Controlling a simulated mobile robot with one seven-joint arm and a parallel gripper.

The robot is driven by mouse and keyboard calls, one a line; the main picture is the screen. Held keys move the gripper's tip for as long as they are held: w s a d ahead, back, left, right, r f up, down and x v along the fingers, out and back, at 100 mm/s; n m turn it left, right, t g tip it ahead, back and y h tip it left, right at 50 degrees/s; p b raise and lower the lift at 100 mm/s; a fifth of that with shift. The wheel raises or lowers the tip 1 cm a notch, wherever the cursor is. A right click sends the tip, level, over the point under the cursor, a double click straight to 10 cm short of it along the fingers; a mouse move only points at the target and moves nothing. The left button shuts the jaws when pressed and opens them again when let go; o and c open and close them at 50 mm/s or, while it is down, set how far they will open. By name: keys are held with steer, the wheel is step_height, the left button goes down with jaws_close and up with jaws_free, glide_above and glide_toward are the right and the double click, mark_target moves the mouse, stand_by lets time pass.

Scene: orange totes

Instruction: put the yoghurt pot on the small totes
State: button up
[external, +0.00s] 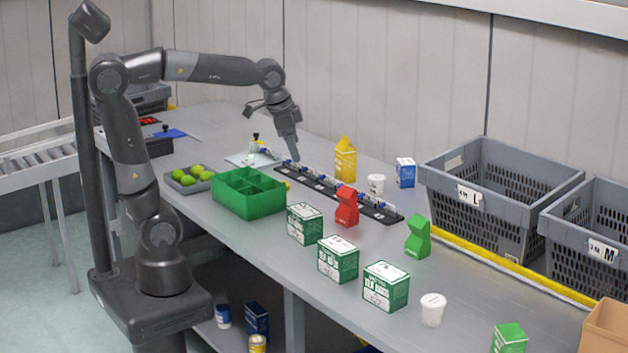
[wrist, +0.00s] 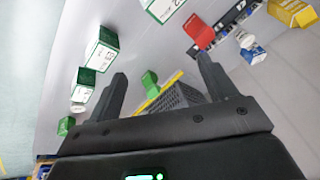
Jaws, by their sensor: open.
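Two white lidded pots that look like yoghurt pots stand on the bench. One pot (external: 432,310) is near the front right, beyond the row of green-and-white boxes; the other pot (external: 376,184) is near the back, between the yellow and blue cartons. In the wrist view a pot (wrist: 245,40) shows at upper right, and another (wrist: 78,106) at left is small. My gripper (external: 292,150) is above the far part of the bench, apart from both pots. In the wrist view its fingers (wrist: 163,82) are spread and empty. No tote marked small shows; grey crates marked L (external: 468,195) and M (external: 602,250) stand at right.
Green-and-white boxes (external: 337,260), a red carton (external: 346,207) and a green carton (external: 418,236) stand mid-bench. A dark strip (external: 320,187) of small items lies behind. A green divided box (external: 232,205) is at left. A brown box (external: 606,328) is at lower right.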

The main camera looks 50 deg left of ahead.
steer(key=s+a+f+n+t, duration=0.1)
steer(key=s+a+f+n, duration=0.5)
steer(key=s+a, duration=0.5)
steer(key=shift+s+a+n+t, duration=0.3)
steer(key=shift+s+n, duration=0.15)
steer(key=shift+n, duration=0.15)
stand_by(0.5)
steer(key=o, duration=0.5)
steer(key=shift+c, duration=0.2)
steer(key=shift+w+r, duration=0.15)
steer(key=shift+w, duration=0.05)
steer(key=w+d+r+m+g, duration=0.1)
steer(key=w+d+m+g, duration=0.2)
steer(key=w+m, duration=0.65)
steer(key=w+d+r+m+g, duration=0.2)
steer(key=w+m+g, duration=0.1)
steer(key=w+m, duration=0.7)
steer(key=shift+n, duration=0.75)
steer(key=f, duration=1)
steer(key=shift+w+f, duration=0.1)
steer(key=shift+w, duration=0.2)
